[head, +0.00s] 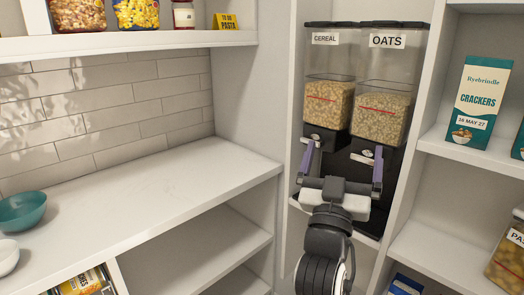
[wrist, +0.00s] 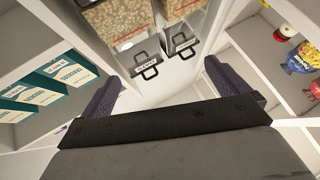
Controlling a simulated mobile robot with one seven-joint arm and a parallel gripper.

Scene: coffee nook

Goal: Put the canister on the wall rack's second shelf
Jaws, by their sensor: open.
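My gripper (head: 342,160) is open and empty in front of a two-part dispenser. Its two purple fingers stand apart, and they also frame the wrist view (wrist: 160,75) with nothing between them. The dispenser has a clear bin labelled CEREAL (head: 328,100) and one labelled OATS (head: 383,112), both partly filled, on a black base. A clear container with a label starting "PA" (head: 505,262) stands at the lower right, cut off by the frame edge. I cannot tell whether it is the canister. I cannot identify the wall rack or its second shelf for certain.
A white counter (head: 150,195) at left is mostly clear, with a teal bowl (head: 22,211) at its end. A shelf above (head: 130,42) holds jars and a yellow sign. At right, a shelf holds a CRACKERS box (head: 478,102). Uprights flank the narrow dispenser bay.

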